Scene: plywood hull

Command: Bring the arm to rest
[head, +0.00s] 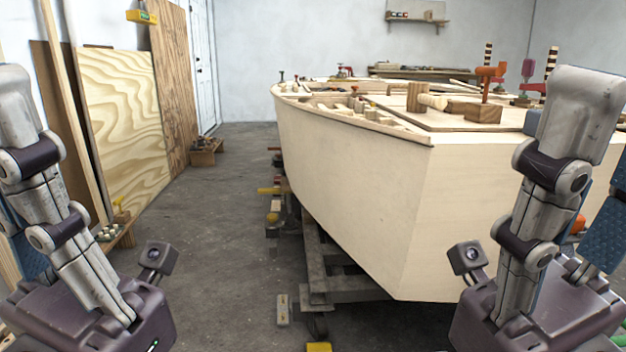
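My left arm (75,235) comes in at the left edge and is folded downward. My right arm (545,215) is folded in much the same way at the right, in front of the hull. The fingers of both grippers are outside the picture, so neither opening shows. I see nothing held by either arm. The pale plywood hull (345,180) stands ahead and to the right, and my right arm hides part of its near end.
The hull rests on a wheeled trolley (335,290). Wooden blocks (472,111) and tools lie on its top. Plywood sheets (125,125) lean on the left wall, with a wooden crate (207,152) beyond.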

